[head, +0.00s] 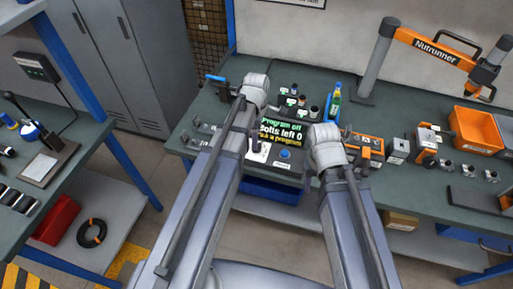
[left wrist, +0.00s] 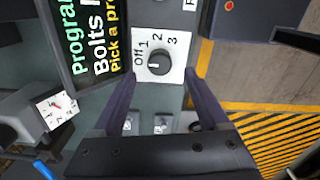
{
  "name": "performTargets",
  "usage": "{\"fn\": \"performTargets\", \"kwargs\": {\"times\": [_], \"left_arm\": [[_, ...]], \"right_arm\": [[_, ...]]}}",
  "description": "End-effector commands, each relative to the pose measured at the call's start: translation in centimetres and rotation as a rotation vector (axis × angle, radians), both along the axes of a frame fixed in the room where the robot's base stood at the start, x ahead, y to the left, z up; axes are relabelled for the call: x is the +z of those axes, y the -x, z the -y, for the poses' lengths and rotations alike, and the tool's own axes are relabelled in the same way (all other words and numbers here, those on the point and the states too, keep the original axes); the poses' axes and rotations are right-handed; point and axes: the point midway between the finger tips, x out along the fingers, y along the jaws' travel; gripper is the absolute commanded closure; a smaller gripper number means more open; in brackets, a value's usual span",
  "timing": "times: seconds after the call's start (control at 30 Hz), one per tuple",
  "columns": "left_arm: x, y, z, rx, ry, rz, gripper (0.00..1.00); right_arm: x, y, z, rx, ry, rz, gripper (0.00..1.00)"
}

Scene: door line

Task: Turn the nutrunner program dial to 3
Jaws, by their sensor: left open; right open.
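The program dial (left wrist: 158,66) is a round black knob on a white plate marked Off, 1, 2 and 3. Its pointer is too small to read surely. The dark display (head: 283,133) beside it reads "Program off", "Bolts left 0" and "Pick a program"; it is partly cut off in the left wrist view (left wrist: 90,40). My left gripper (left wrist: 160,82) is open, its fingers either side of the dial's near edge, with nothing between them; I see no contact. My right gripper (head: 309,170) shows only as a dark part beside my right arm, open.
The green bench (head: 405,180) carries several small parts, a bottle (head: 335,103), an orange bin (head: 476,130) and the orange nutrunner arm (head: 432,47). A blue button (head: 285,154) sits right of the dial. A side bench (head: 40,190) stands left, across open floor.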

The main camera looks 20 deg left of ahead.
Motion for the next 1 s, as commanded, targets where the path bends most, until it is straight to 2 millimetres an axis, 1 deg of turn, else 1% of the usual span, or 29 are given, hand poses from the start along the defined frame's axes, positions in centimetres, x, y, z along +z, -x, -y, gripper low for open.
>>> {"fn": "performTargets", "kwargs": {"times": [0.03,0.2,0.3,0.43,0.73,1.0], "left_arm": [[-1.4,0.0,0.0,0.000,0.000,0.000,0.23],[-3.6,0.0,0.0,-0.001,0.000,0.000,0.23],[-4.7,0.0,0.0,-0.001,0.000,0.000,0.23],[-5.3,0.0,0.0,-0.001,0.000,0.000,0.23],[-5.2,0.0,0.0,-0.001,0.000,0.000,0.23],[-5.2,0.0,0.0,-0.001,0.000,0.000,0.53]], "right_arm": [[-1.4,0.0,0.0,0.000,0.000,0.000,0.50],[-3.6,0.0,0.0,0.000,0.000,0.000,0.50],[-4.7,0.0,0.0,0.000,0.000,0.000,0.50],[-5.3,0.0,0.0,0.000,0.000,0.000,0.50],[-5.2,0.0,0.0,0.000,0.000,0.000,0.50],[-5.2,0.0,0.0,0.000,0.000,0.000,0.50]]}}
